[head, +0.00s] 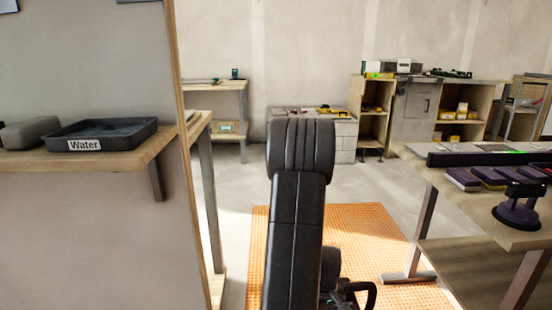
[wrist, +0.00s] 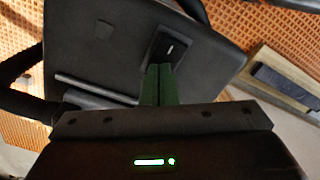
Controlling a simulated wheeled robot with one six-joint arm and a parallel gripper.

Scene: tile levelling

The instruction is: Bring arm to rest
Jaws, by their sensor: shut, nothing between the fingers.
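My arm (head: 296,220) stands in the middle of the head view, with its dark links folded up in front of the body. My gripper (wrist: 159,84) shows in the wrist view. Its two green fingers are together with nothing between them. They point toward a dark panel that looks like part of my own base. In the head view the gripper's fingers cannot be made out.
A black tray labelled Water (head: 100,134) sits on a wooden shelf (head: 95,160) at left. A workbench (head: 500,220) at right holds purple pads (head: 487,176) and a suction cup (head: 517,212). An orange mat (head: 380,235) covers the floor. Cabinets (head: 415,110) stand at the back.

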